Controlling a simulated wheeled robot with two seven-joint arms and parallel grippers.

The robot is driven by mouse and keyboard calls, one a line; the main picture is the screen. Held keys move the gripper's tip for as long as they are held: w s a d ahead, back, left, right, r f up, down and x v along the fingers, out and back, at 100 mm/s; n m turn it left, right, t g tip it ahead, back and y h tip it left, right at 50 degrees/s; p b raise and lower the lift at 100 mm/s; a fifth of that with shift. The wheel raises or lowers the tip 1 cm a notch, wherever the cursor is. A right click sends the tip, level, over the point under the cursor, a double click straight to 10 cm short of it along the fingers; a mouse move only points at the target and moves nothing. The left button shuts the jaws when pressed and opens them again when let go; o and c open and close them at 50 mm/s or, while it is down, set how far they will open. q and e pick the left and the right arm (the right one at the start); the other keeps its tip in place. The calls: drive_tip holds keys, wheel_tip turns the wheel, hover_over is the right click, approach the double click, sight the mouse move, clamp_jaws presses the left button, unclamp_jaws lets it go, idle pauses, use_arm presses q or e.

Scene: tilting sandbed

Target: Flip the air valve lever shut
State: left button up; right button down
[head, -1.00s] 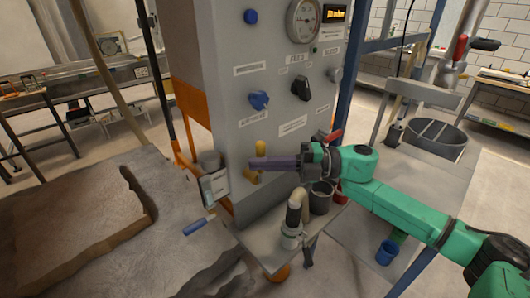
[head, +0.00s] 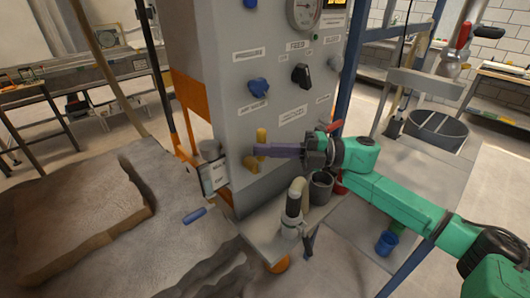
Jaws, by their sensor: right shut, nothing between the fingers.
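A yellow lever (head: 261,134) is on the lower front of the grey control column. Its middle is hidden behind my right gripper's fingers, and a yellow part (head: 249,163) shows below them. I cannot read a label that names it as the air valve. My right gripper (head: 258,150) reaches in from the right, with purple fingers pointing left across the lever. The fingers are shut with nothing between them. I cannot tell whether they touch the lever. A red lever (head: 335,126) shows just above my right wrist. My left gripper is out of view.
The column carries a blue knob (head: 258,87), a black knob (head: 301,74) and a gauge (head: 304,13). The sandbed (head: 80,215) with a blue handle (head: 195,215) lies left.

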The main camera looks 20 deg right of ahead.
drive_tip(key=w+d+f+m+t+y+b, duration=0.2)
drive_tip(key=d+f+m+t+b, duration=0.4)
drive_tip(key=m+b, duration=0.5)
drive_tip(key=shift+w+d+f+t+y+b, duration=0.35)
drive_tip(key=shift+d+t+y+b, duration=0.3)
drive_tip(key=shift+t+b, duration=0.65)
